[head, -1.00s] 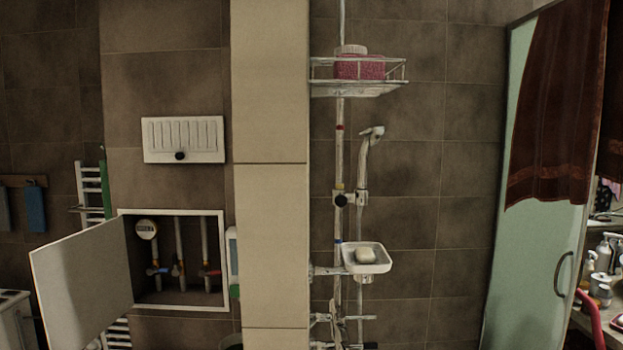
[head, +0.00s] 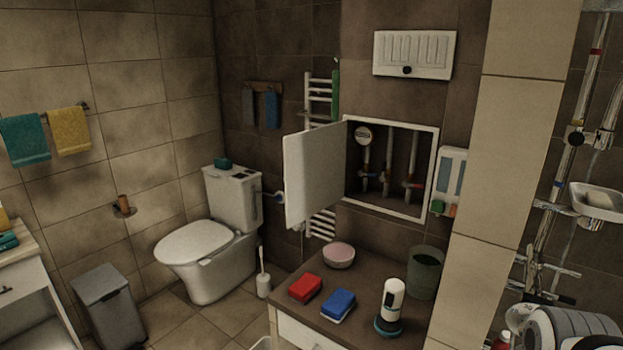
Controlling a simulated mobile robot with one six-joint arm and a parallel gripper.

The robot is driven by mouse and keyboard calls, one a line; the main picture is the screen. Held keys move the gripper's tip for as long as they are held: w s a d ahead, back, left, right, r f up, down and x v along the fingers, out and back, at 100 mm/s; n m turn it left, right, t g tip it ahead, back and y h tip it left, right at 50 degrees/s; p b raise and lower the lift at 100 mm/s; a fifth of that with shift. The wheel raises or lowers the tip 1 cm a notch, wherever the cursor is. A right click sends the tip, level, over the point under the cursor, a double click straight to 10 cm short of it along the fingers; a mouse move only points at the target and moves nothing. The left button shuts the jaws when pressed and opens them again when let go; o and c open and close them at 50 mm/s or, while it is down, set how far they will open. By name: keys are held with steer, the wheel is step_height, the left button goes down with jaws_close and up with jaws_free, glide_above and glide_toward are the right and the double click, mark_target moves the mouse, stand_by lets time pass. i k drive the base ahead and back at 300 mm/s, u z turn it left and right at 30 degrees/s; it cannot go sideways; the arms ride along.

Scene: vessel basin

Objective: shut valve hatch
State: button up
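The valve hatch (head: 314,172) is a pale panel standing open, swung out to the left from the left edge of a white-framed wall recess (head: 430,172). A small round knob (head: 281,196) shows at the hatch's left edge. Inside the recess are several vertical pipes with red and blue valve handles and a round gauge (head: 363,135). My gripper is not in view, so whether it is open or shut is hidden.
Below the hatch, a cabinet top (head: 370,272) bears a pink bowl (head: 338,256), a red block (head: 305,287), a blue block (head: 338,304), a white-and-black device (head: 392,302) and a dark green bin (head: 425,272). A toilet (head: 215,240) stands left. A tiled pillar (head: 510,140) rises right.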

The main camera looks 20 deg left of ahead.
mark_target(314, 158)
steer(key=u, duration=1.15)
steer(key=k, duration=0.15)
steer(key=u, duration=1.65)
steer(key=i, duration=3.15)
steer(key=z, duration=3.8)
